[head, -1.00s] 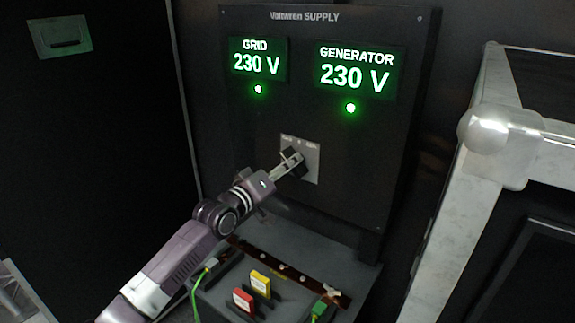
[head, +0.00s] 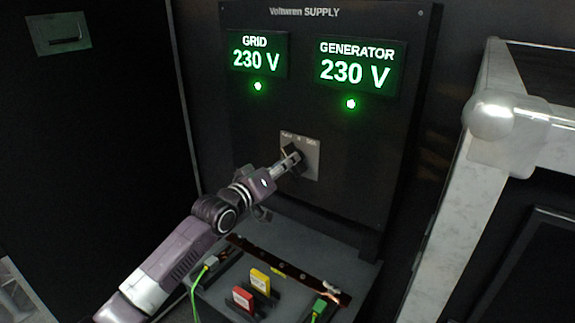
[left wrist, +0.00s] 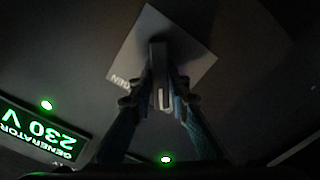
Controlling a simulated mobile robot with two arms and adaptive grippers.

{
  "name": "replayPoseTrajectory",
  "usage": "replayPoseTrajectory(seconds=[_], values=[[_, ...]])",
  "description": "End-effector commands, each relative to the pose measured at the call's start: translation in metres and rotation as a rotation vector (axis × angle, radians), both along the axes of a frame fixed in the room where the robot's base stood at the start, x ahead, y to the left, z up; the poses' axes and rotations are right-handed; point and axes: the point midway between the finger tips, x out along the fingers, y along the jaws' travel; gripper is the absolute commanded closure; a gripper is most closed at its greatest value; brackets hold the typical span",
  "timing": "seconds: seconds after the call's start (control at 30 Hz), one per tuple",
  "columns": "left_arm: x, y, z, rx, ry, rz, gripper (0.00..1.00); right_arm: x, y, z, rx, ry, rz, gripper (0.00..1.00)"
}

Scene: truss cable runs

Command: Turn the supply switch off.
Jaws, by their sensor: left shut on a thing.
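The supply switch (left wrist: 158,62) is a dark rotary handle on a light grey square plate (head: 312,161), low in the middle of the black supply panel (head: 240,130). My left gripper (head: 290,160) reaches it from the lower left. In the left wrist view its two fingers (left wrist: 163,95) stand on either side of the handle and are shut on it. The fingers partly hide the handle in the head view, and the plate's lettering is too small to read surely. The grid display (head: 257,61) and generator display (head: 354,70) both read 230 V, each with a green lamp lit. My right gripper is not in view.
Below the panel, a grey shelf (head: 220,293) carries a copper bar (head: 300,276), a yellow tag (head: 260,281), a red tag (head: 243,300) and green leads (head: 319,307). A pale metal frame (head: 447,210) stands at the right. A dark door is at the left.

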Motion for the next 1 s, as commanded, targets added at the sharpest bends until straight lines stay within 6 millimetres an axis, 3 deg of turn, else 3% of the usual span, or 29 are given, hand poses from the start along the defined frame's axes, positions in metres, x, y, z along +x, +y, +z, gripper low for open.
replayPoseTrajectory(seconds=[0.6,1.0], values=[[-0.001,-0.002,0.0,0.409,-0.272,0.0,1.0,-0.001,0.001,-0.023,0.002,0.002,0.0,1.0],[-0.002,-0.002,0.0,0.532,-0.353,0.0,1.0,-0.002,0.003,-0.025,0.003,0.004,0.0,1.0]])
